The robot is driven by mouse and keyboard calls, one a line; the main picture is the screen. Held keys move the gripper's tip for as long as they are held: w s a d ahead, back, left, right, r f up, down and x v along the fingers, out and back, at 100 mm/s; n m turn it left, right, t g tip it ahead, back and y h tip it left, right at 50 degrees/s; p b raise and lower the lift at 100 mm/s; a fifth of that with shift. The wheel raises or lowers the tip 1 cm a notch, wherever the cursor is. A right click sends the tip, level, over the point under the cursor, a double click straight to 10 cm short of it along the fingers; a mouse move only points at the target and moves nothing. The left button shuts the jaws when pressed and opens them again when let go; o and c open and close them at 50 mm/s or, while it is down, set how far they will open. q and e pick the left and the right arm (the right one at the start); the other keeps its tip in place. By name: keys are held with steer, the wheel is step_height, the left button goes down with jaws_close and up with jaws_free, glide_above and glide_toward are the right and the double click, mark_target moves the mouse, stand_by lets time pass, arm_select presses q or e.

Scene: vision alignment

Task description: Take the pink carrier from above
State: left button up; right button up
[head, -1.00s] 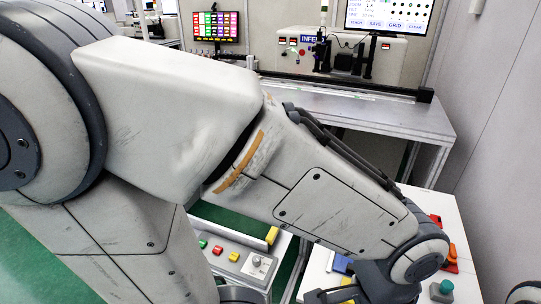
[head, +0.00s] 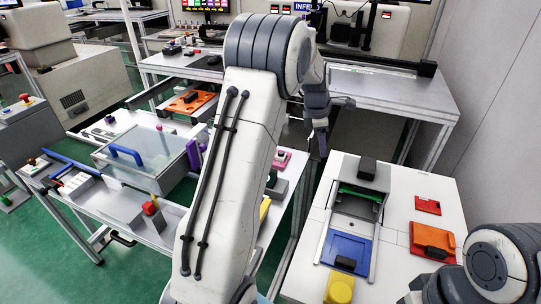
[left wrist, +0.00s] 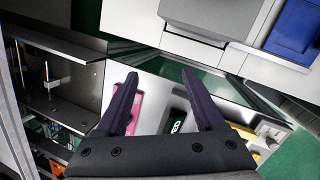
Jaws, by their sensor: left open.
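The pink carrier (head: 283,158) shows in the head view on the side table just right of my left forearm, which hides part of it. In the left wrist view the pink carrier (left wrist: 127,106) lies beyond my left finger, which covers part of it. My left gripper (head: 320,146) is above and right of the carrier in the head view, apart from it. In the left wrist view my left gripper (left wrist: 159,76) is open, with nothing between its dark fingers. My right arm shows at the lower right of the head view; its gripper is not visible.
A dark device with a lit display (left wrist: 179,124) sits beside the carrier. A clear-lidded box (head: 140,150) stands at left.

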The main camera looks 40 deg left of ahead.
arm_select(q)
steer(key=w+a+f+n, duration=0.1)
steer(key=a+f+n, duration=0.3)
steer(key=a, duration=0.4)
steer(key=w+a+f+n+y, duration=0.1)
steer(key=a+f+n, duration=0.3)
steer(key=a, duration=0.5)
steer(key=w+a+f+n, duration=0.1)
steer(key=a+f+n, duration=0.3)
steer(key=a+n, duration=0.2)
steer(key=shift+w+a+t+y, duration=0.2)
steer(key=shift+a+t+y, duration=0.2)
steer(key=shift+a, duration=0.9)
steer(key=shift+d+p+x, duration=0.1)
steer(key=shift+p+x, duration=0.15)
steer(key=shift+x, duration=1.2)
steer(key=shift+d+p+x, duration=0.15)
steer(key=shift+p+x, duration=0.1)
steer(key=shift+x, duration=1.15)
jaws_close()
